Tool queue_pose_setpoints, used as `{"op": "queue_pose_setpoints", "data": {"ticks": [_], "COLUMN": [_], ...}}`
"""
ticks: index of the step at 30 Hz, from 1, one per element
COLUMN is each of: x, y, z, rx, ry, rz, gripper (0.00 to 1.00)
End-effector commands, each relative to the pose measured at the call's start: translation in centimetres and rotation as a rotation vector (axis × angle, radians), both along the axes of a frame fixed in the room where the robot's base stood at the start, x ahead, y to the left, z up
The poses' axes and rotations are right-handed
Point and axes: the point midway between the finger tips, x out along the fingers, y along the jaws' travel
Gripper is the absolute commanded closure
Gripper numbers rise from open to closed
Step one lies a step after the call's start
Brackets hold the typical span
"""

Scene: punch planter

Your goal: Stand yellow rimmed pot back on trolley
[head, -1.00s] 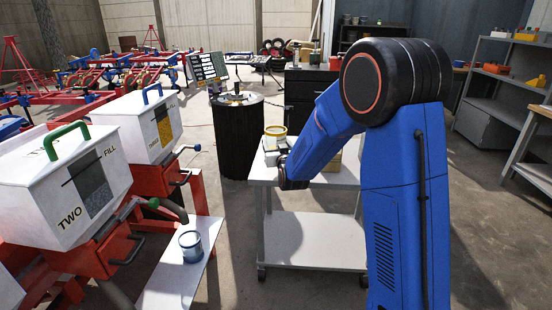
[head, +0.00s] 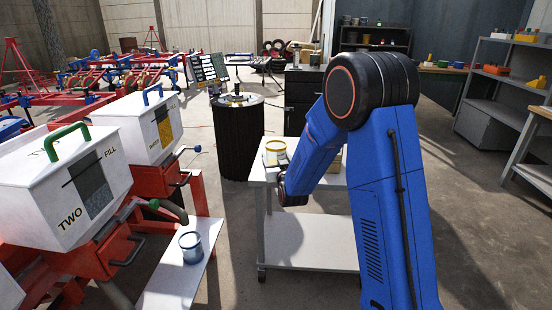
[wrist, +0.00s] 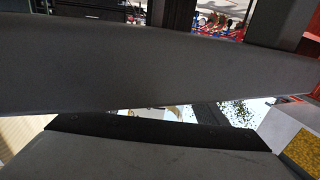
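The yellow rimmed pot (head: 275,147), pale with a yellow rim, is upright over the left rear part of the trolley top (head: 262,176) in the head view. I cannot tell whether its base touches the top. In the wrist view, large grey gripper parts cross the picture, and two dark uprights stand at the top edge. The fingertips are out of sight, so I cannot tell their state or hold.
A blue-grey pot (head: 190,246) stands on a white ledge (head: 172,285) at the lower left. White hoppers (head: 75,190) on red frames line the left side. A black drum (head: 238,140) stands behind the trolley. A yellowish item partly shows behind my arm.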

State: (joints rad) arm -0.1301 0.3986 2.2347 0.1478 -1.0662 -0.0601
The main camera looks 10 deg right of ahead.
Motion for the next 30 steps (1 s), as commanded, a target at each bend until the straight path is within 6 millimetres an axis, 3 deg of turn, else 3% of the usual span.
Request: {"op": "queue_pose_setpoints", "data": {"ticks": [14,30], "x": [-0.5,-9.8], "y": [0.0,0.0], "z": [0.3,0.3], "rx": [0.000,0.000], "ry": [0.000,0.001], "rz": [0.000,0.000], "gripper": [0.19,0.19]}}
